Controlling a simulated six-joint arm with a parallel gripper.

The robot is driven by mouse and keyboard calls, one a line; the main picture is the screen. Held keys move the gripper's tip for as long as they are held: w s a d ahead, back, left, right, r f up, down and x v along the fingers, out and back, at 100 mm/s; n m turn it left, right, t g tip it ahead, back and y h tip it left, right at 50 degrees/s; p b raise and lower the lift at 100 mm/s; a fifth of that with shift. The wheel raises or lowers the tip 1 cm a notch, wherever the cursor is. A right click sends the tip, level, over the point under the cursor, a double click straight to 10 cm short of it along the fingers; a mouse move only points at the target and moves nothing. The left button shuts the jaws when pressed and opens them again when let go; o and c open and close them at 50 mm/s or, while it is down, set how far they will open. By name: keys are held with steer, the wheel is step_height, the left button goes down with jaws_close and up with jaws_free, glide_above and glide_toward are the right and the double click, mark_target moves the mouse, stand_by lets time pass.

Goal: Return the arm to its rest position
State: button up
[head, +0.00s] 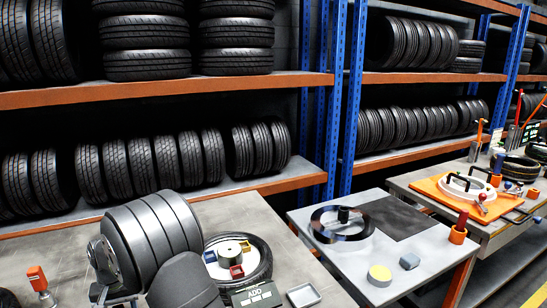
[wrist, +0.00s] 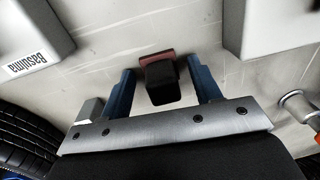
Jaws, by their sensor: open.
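In the wrist view my gripper (wrist: 159,68) has its two blue fingers spread apart. A black block with a dark red back part (wrist: 157,78) shows between them, with a gap on each side. I cannot tell how far below the fingers it lies. In the head view my dark grey arm fills the lower left over the grey table (head: 225,208), and my fingers cannot be made out there.
A tyre (head: 262,275) with a white hub and small coloured blocks lies beside my arm, near an "ADD" sign (head: 255,295) and a small tray (head: 303,295). An orange-handled tool (head: 38,280) stands at left. Tyre racks (head: 290,80) stand behind.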

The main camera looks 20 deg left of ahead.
step_height(320, 180, up, 4)
steer(key=shift+r, duration=0.1)
stand_by(0.4)
